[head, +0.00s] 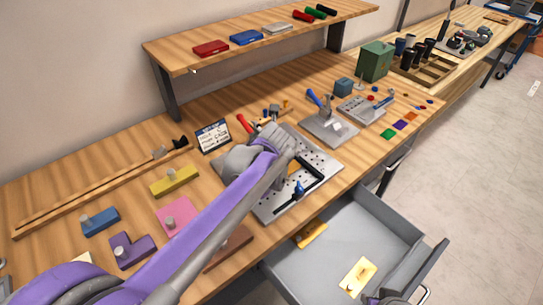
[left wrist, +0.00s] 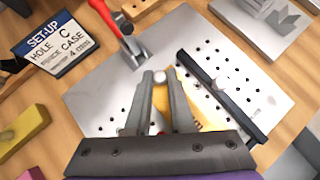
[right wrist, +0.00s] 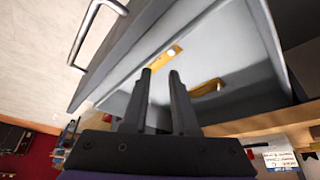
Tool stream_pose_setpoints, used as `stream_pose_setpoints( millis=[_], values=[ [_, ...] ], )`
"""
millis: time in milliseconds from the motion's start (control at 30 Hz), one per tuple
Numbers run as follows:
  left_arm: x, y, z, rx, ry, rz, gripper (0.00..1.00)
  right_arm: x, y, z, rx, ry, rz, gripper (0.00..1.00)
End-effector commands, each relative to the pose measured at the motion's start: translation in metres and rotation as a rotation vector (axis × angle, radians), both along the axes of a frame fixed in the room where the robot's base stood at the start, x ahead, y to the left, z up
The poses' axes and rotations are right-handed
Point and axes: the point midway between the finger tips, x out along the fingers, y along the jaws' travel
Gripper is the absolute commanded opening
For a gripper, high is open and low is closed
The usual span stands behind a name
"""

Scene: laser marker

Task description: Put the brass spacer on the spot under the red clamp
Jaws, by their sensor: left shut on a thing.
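The brass spacer, a yellow plate with a pale round knob, shows in the left wrist view (left wrist: 203,115) and partly in the head view (head: 293,169). My left gripper (left wrist: 160,76) is shut on its knob, over the perforated metal plate (head: 265,209). I cannot tell whether the spacer touches the plate. The red clamp (left wrist: 106,17), red-handled with a metal body, stands at the plate's far left edge; its handle shows in the head view (head: 243,123). The spot under it is not clear to see. My right gripper (right wrist: 160,74) is open and empty near the open drawer.
The open grey drawer (head: 395,216) holds two yellow pieces (head: 311,235) (head: 358,275). A black angled rail (left wrist: 222,92) crosses the plate. A set-up card (head: 213,136) stands left of it. Coloured blocks lie front left; a shelf (head: 270,43) overhangs the back.

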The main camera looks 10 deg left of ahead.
Motion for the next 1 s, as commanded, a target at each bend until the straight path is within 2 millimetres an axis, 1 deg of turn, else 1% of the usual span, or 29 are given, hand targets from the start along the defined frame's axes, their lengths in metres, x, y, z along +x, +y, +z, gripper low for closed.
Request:
stream_pose_setpoints(
  millis=[133,300,667,700,833,867,1000],
  values=[
    [0.000,0.000,-0.014,0.000,0.000,0.000,0.00,0.000,0.000,-0.002,0.000,0.001,0.000,0.27],
    [0.000,0.000,-0.037,0.000,0.000,0.000,0.00,-0.001,0.000,-0.005,0.000,0.001,0.000,0.27],
    [0.000,0.000,-0.042,0.000,0.000,0.000,0.00,-0.001,0.000,-0.007,0.000,0.002,0.000,0.27],
    [0.000,0.000,-0.042,0.000,0.000,0.000,0.24,-0.001,0.000,-0.007,0.000,0.002,0.000,0.27],
    [0.000,0.000,-0.041,0.000,0.000,0.000,0.48,-0.001,0.000,-0.006,0.000,0.002,0.000,0.27],
    [0.000,0.000,-0.041,0.000,0.000,0.000,0.51,-0.001,0.000,-0.006,0.000,0.002,0.000,0.27],
    [0.000,0.000,-0.041,0.000,0.000,0.000,0.51,-0.001,0.000,-0.006,0.000,0.002,0.000,0.27]
  ],
)
